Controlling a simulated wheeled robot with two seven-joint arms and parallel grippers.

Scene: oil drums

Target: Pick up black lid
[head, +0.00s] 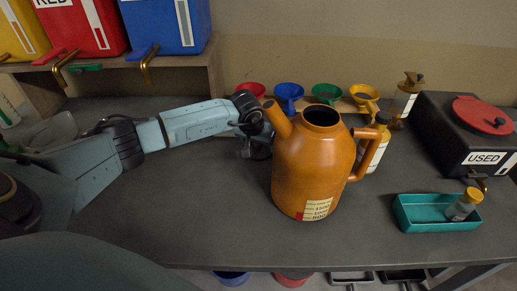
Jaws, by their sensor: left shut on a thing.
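An orange can (305,170) with a spout, a side handle and an open dark top mouth stands upright on the grey bench. My left gripper (259,143) is just left of the can, behind its spout and partly hidden by it. It is shut on a small dark round thing, the black lid (261,153), which shows only in part. I cannot tell whether the lid touches the bench. My right gripper is not in view.
Red, blue, green and yellow funnels (289,92) stand behind the can. A bottle (374,145) is beside its handle. At right are a teal tray (418,222) with a small jar and a black USED box (465,140). The bench front is clear.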

